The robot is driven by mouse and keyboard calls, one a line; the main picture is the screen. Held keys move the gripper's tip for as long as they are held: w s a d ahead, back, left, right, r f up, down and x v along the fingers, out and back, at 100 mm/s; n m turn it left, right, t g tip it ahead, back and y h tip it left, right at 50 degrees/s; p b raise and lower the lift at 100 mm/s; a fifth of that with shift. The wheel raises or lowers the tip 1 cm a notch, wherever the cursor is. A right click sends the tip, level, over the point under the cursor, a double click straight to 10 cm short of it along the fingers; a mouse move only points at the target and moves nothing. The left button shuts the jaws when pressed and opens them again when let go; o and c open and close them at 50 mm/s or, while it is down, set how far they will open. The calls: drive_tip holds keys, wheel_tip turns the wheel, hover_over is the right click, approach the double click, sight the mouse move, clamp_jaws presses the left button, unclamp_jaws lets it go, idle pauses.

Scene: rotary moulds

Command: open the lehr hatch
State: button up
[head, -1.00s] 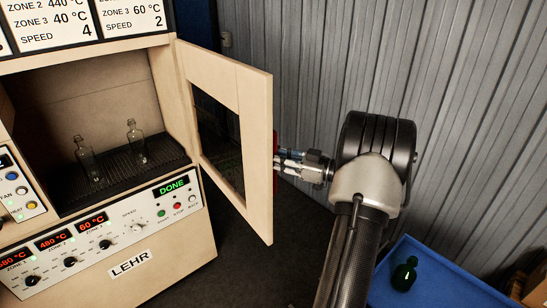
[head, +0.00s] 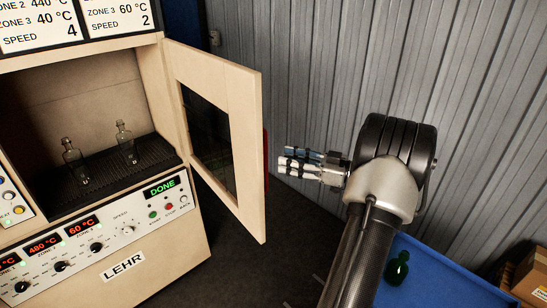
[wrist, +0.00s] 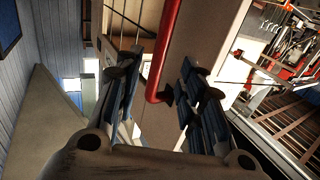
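The lehr hatch (head: 248,115) is a beige framed door with a dark window, swung wide open on the right of the lehr (head: 160,262) in the head view. Its red handle (head: 266,160) is on the door's outer face, mostly hidden by the door edge. The handle also shows as a red bar in the wrist view (wrist: 167,45), ahead of and between the fingers. My gripper (head: 282,160) is just right of the handle with a small gap. Its fingers are spread and empty in the wrist view (wrist: 155,88).
Two clear bottles (head: 75,160) (head: 125,142) stand on the dark ribbed belt inside the lehr. The lehr's display (head: 161,188) reads DONE. A blue surface (head: 440,280) with a green bottle (head: 397,268) lies at lower right, near a cardboard box (head: 532,278). A corrugated wall is behind.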

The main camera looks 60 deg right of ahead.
drive_tip(key=v, duration=0.4)
idle(0.5)
